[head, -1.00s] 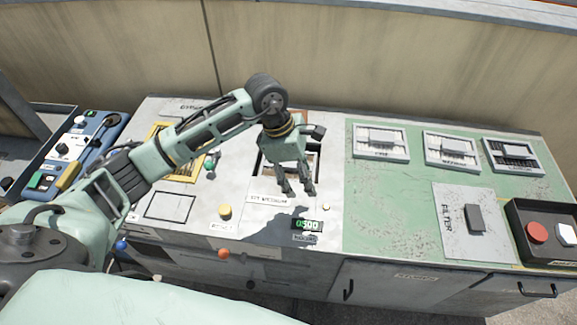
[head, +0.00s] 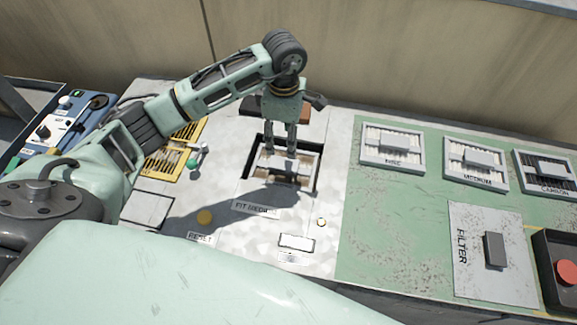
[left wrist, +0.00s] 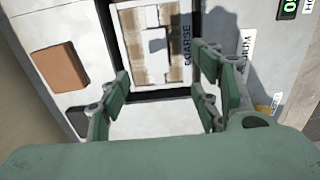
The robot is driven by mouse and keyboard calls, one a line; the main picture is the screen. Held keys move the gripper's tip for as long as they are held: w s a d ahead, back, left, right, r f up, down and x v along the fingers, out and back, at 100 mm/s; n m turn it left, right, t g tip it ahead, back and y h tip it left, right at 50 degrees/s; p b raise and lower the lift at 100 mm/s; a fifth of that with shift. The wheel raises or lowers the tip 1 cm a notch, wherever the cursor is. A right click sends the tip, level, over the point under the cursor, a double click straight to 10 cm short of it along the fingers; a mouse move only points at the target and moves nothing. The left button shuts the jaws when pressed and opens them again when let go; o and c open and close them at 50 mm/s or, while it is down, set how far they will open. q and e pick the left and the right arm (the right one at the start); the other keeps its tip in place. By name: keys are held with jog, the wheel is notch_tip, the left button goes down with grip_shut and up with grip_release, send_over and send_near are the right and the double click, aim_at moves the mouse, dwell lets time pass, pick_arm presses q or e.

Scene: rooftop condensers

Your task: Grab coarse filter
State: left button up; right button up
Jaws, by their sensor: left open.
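The coarse filter (head: 301,171) is a pale framed panel with a raised grip bar, sitting in a dark-edged square slot in the white bench top. In the left wrist view the filter (left wrist: 135,45) shows tan and white media and a "COARSE" label. My left gripper (head: 281,150) points down over the slot with its fingers at the filter's grip bar. In the left wrist view the fingers of this gripper (left wrist: 162,78) are spread apart, with nothing visibly held between them. Whether the fingertips touch the filter cannot be told. My right gripper is not in view.
Fine (head: 392,146), medium (head: 476,163) and carbon (head: 546,172) filters lie on the green panel at right. A brown block (head: 308,112) is behind the slot. A yellow grille (head: 165,165) and green-knobbed lever (head: 193,161) are left. A wall stands behind the bench.

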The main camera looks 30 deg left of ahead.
pick_arm(q)
jog(key=b, duration=0.4)
send_over(284, 163)
jog(key=f, duration=0.4)
jog(key=shift+s+d+f, duration=0.3)
jog(key=shift+d+f, duration=0.05)
jog(key=shift+d, duration=0.05)
jog(key=shift+f, duration=0.75)
jog(key=f, duration=0.3)
jog(key=a+f+p, duration=0.1)
jog(key=f, duration=0.1)
jog(key=shift+w+f, duration=0.2)
jog(key=shift+w, duration=0.1)
jog(key=shift+f, duration=0.55)
jog(key=c, duration=1.4)
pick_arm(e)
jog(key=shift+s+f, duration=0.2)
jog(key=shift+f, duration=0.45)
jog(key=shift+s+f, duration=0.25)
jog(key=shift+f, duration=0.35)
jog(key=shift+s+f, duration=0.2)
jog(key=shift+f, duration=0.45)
